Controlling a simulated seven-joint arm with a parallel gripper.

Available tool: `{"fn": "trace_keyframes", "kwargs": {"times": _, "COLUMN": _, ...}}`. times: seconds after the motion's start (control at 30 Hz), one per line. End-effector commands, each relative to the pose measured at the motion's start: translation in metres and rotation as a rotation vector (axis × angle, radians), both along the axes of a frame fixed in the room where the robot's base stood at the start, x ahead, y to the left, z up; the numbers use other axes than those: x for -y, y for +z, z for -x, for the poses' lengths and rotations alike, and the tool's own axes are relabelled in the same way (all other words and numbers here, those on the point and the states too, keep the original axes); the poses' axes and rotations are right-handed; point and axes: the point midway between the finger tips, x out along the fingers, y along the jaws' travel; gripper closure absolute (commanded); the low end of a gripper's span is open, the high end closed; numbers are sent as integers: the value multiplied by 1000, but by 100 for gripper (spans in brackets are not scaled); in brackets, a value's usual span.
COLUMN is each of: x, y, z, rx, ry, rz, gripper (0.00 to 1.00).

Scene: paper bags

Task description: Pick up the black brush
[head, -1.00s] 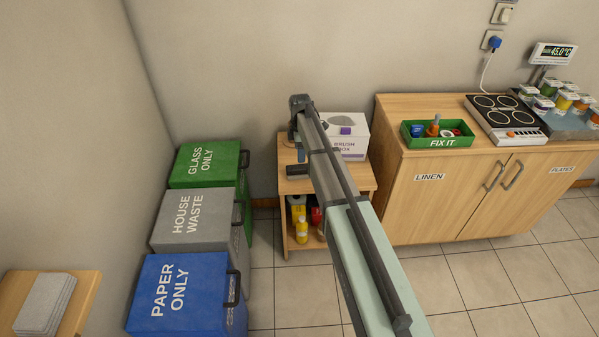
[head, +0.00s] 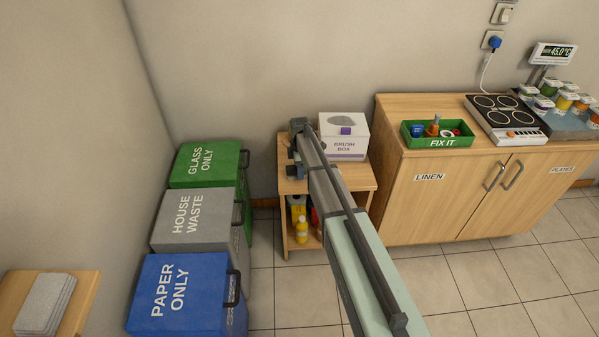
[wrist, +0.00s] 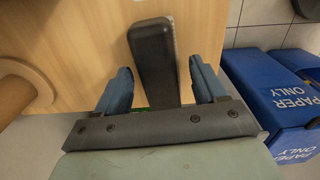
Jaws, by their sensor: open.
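The black brush (wrist: 152,52) shows in the wrist view as a dark, rounded block over a wooden surface, with a thin pale strip along its right side. My gripper (wrist: 160,78) is open, with one blue finger on each side of the brush. Gaps show between the fingers and the brush, and the brush's near end is hidden by the gripper body. In the head view my gripper (head: 293,162) is over the left part of the small wooden stand (head: 348,175). I cannot make out the brush there behind my gripper.
Green, grey and blue (head: 185,295) bins stand left. A wooden cabinet (head: 430,200) stands right.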

Motion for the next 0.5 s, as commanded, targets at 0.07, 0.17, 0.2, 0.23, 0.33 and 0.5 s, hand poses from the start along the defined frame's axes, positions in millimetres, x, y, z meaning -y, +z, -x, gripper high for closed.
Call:
{"fn": "trace_keyframes", "kwargs": {"times": 0.07, "x": 0, "y": -1, "z": 0, "rx": 1, "ry": 0, "rz": 0, "gripper": 30}}
{"fn": "trace_keyframes", "kwargs": {"times": 0.17, "x": 0, "y": 0, "z": 0, "rx": 1, "ry": 0, "rz": 0, "gripper": 30}}
{"fn": "trace_keyframes", "kwargs": {"times": 0.2, "x": 0, "y": 0, "z": 0, "rx": 1, "ry": 0, "rz": 0, "gripper": 32}}
{"fn": "trace_keyframes", "kwargs": {"times": 0.23, "x": 0, "y": 0, "z": 0, "rx": 1, "ry": 0, "rz": 0, "gripper": 35}}
{"fn": "trace_keyframes", "kwargs": {"times": 0.33, "x": 0, "y": 0, "z": 0, "rx": 1, "ry": 0, "rz": 0, "gripper": 44}}
{"fn": "trace_keyframes", "kwargs": {"times": 0.5, "x": 0, "y": 0, "z": 0, "rx": 1, "ry": 0, "rz": 0, "gripper": 60}}
